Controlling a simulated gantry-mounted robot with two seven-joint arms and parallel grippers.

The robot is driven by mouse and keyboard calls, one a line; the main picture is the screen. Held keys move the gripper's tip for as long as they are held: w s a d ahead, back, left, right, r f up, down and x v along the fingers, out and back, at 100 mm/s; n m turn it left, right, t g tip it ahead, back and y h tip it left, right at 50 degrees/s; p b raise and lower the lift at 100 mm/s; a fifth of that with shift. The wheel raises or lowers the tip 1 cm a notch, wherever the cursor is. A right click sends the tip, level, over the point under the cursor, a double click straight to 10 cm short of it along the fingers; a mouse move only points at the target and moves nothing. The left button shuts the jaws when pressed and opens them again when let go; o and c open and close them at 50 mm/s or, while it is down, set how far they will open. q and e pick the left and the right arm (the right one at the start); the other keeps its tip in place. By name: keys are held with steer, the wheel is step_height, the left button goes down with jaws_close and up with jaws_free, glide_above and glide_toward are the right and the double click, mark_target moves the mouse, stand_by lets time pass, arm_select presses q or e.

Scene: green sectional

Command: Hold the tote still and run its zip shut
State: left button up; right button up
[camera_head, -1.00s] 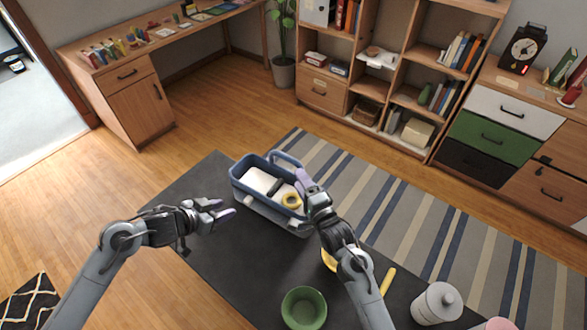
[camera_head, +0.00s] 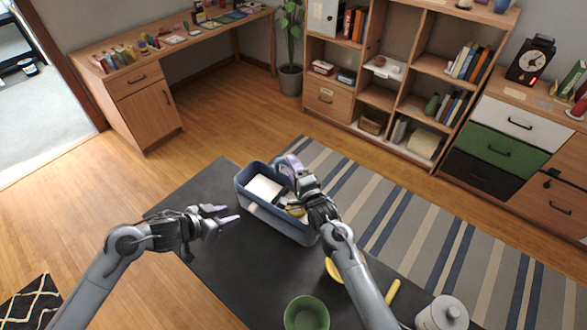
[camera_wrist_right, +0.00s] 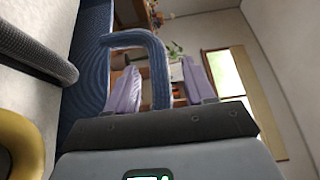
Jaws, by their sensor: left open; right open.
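The blue tote (camera_head: 246,193) sits upright on the dark table. It is open at the top and holds a white box (camera_head: 263,188) and other items partly hidden by my right arm. No zip can be made out. My right gripper (camera_head: 289,165) is over the tote's far right side. In the right wrist view, its open fingers (camera_wrist_right: 158,92) stand on either side of the tote's blue handle (camera_wrist_right: 158,60), not closed on it. A yellow ring (camera_wrist_right: 24,145) also shows there. My left gripper (camera_head: 228,214) is open and empty, left of the tote and apart from it.
A green bowl (camera_head: 306,313), a lidded pale jar (camera_head: 441,315) and a yellow object (camera_head: 393,291) are on the near part of the table (camera_head: 215,262). A yellow piece (camera_head: 333,270) shows beside my right arm. The table left of the tote is clear.

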mark_target(251, 209)
jaws_close()
stand_by(0.6)
stand_by(0.8)
arm_select(q)
steer(key=shift+o, duration=0.6)
step_height(251, 209, up, 5)
steer(key=w+m+t+h, duration=0.1)
steer(key=w+t+h, duration=0.1)
steer(key=s+a+f+n+t, duration=0.1)
steer(key=s+a+f+n, duration=0.1)
steer(key=s+f, duration=0.35)
steer(key=shift+y, duration=0.4)
steer(key=x, duration=1.2)
steer(key=shift+d+f, duration=0.15)
steer(key=shift+f, duration=0.3)
